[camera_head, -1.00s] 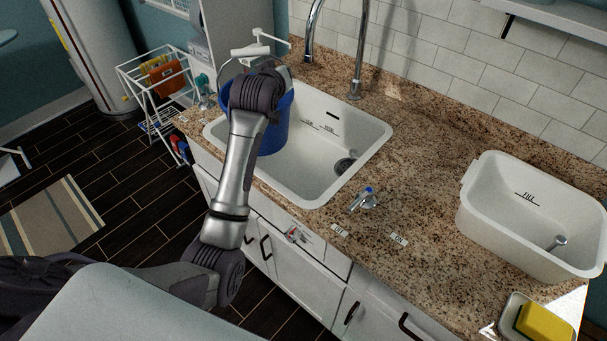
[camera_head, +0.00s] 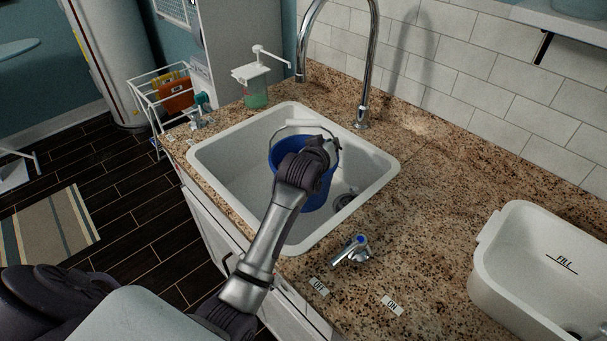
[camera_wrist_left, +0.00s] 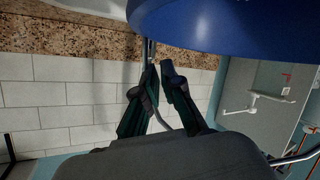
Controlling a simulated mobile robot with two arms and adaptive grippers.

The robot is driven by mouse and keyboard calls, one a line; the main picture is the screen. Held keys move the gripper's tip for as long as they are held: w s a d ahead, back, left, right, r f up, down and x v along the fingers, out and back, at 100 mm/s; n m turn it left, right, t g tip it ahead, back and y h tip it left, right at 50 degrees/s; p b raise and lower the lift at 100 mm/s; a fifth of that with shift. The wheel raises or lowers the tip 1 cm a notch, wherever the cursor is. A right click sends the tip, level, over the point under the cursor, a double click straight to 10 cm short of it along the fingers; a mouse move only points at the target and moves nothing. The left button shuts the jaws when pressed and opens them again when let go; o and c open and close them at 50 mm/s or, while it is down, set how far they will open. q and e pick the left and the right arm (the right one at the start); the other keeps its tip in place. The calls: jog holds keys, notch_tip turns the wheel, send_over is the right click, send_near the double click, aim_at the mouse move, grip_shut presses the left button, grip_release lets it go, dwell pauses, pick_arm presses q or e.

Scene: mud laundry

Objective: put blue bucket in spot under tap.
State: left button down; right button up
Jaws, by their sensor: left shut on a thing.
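The blue bucket (camera_head: 319,192) is inside the white sink (camera_head: 225,150), in its middle to right part near the drain; whether it touches the sink floor cannot be told. Its wire handle with a white grip (camera_head: 304,123) stands up. My left gripper (camera_head: 332,148) is at the bucket's rim, shut on its handle; my forearm hides part of the bucket. In the left wrist view the fingers (camera_wrist_left: 162,75) are close together, with the bucket (camera_wrist_left: 235,22) above them in the picture. The chrome tap (camera_head: 372,60) arches over the sink's back edge, its spout end left of the bucket. My right gripper is not in view.
A tap lever (camera_head: 352,250) stands on the granite counter (camera_head: 430,200) by the sink's front right corner, near OFF and ON labels. A white tub (camera_head: 500,262) is at the right. A soap dispenser (camera_head: 256,92) stands behind the sink's left end.

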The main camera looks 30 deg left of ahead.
pick_arm(q)
jog(key=s+a+f+p, duration=0.1)
jog(key=s+a+f, duration=0.1)
jog(key=a+f, duration=0.4)
notch_tip(320, 180, down, 2)
jog(key=shift+a+f+p, duration=0.1)
jog(key=shift+a+p, duration=0.25)
jog(key=shift+a, duration=0.05)
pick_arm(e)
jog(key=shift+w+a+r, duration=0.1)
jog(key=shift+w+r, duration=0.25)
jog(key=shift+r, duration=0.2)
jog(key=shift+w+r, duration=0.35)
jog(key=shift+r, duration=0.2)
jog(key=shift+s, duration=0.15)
pick_arm(q)
jog(key=c, duration=1.3)
grip_release()
jog(key=v, duration=0.7)
jog(key=shift+s+b, duration=0.3)
jog(key=shift+b, duration=0.05)
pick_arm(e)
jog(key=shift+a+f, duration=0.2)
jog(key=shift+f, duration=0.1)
